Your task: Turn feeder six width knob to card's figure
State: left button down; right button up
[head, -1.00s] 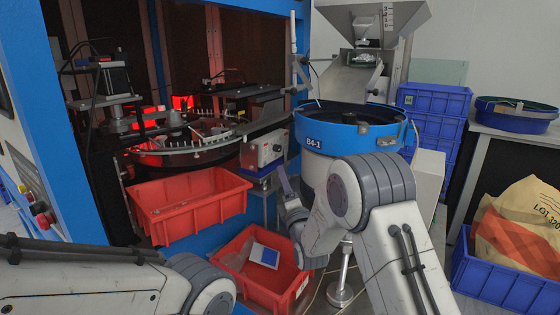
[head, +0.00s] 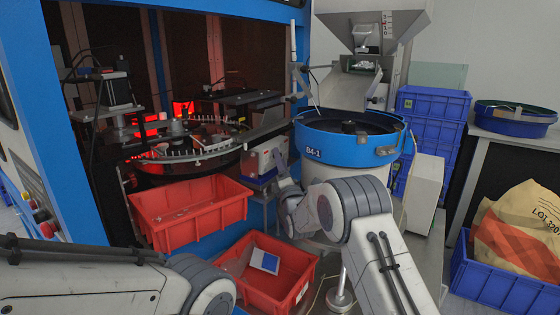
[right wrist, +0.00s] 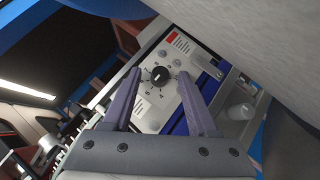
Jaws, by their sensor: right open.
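The pale control box (head: 262,160) stands beside the feeder bowl marked B4-1 (head: 345,135). In the right wrist view, its panel carries a black round knob (right wrist: 158,77) with a white pointer mark and a ring of scale marks, too small to read. My right gripper (right wrist: 157,84) is open, with its fingers on either side of the knob in that view; I see no contact. In the head view the right gripper (head: 281,161) is at the box's right side, and the knob cannot be made out. My left gripper is out of view. No readable card figure shows.
A red bin (head: 192,228) sits below the dial, and another red bin (head: 270,296) with a blue-and-white item (head: 265,261) is lower. Blue crates (head: 433,103) stand behind at the right. The bowl and its stand are close to my right arm.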

grip_shut()
jog(key=shift+r+m+h, duration=0.1)
jog(key=shift+m+h, duration=0.2)
jog(key=shift+s+a+r+m+g+h+p, duration=0.15)
jog(key=shift+m+g+h+p, duration=0.2)
jog(key=shift+m+g+p, duration=0.45)
jog(key=shift+w+d+r+m+g+h+p, duration=0.1)
jog(key=shift+r+m+g+h+p, duration=0.15)
jog(key=shift+m+g+p, duration=0.6)
jog(key=shift+s+a+r+m+g+h+p, duration=0.1)
jog(key=shift+m+g+h+p, duration=0.45)
jog(key=shift+m, duration=0.4)
